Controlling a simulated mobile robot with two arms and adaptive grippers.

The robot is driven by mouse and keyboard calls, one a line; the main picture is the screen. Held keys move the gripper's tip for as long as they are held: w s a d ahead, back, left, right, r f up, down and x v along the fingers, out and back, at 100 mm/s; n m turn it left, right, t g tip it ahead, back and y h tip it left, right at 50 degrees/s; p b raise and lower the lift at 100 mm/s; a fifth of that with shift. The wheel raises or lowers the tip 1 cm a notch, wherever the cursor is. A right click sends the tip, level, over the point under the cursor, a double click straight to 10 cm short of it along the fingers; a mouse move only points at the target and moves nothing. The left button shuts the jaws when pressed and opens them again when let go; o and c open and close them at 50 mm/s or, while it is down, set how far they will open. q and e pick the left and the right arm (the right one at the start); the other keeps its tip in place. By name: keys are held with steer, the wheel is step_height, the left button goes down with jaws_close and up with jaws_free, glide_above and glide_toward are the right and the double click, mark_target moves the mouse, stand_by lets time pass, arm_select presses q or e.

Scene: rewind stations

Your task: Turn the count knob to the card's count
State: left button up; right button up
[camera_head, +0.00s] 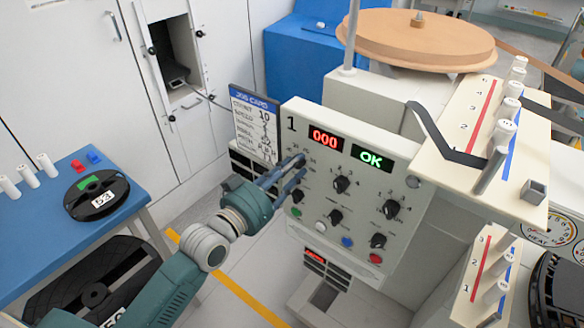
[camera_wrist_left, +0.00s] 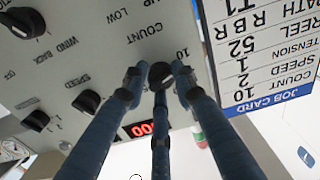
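The black count knob (camera_wrist_left: 160,72) shows in the left wrist view beside the upside-down label COUNT. My left gripper (camera_head: 294,163) is at the upper left of the machine panel (camera_head: 322,106). In the wrist view its three blue fingers (camera_wrist_left: 158,80) surround the knob, with the fingertips at or very near it. Contact is unclear, and the fingers partly cover the knob. The job card (camera_head: 255,124) stands at the panel's left and appears to read count 10 in the head view; it also shows in the wrist view (camera_wrist_left: 262,60). My right gripper is not in view.
More black knobs (camera_head: 341,183) and colored buttons (camera_head: 347,242) sit right of and below my gripper. The red display (camera_head: 325,138) reads 000 and the green one (camera_head: 371,158) reads OK. A blue table (camera_head: 40,222) with a black reel (camera_head: 98,197) stands left.

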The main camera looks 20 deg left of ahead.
arm_select(q)
steer(key=shift+f, duration=0.1)
steer(key=c, duration=0.4)
steer(key=shift+n+p, duration=0.3)
steer(key=shift+p, duration=0.3)
jaws_close()
steer(key=o, duration=1.1)
jaws_free()
steer(key=v, duration=1.2)
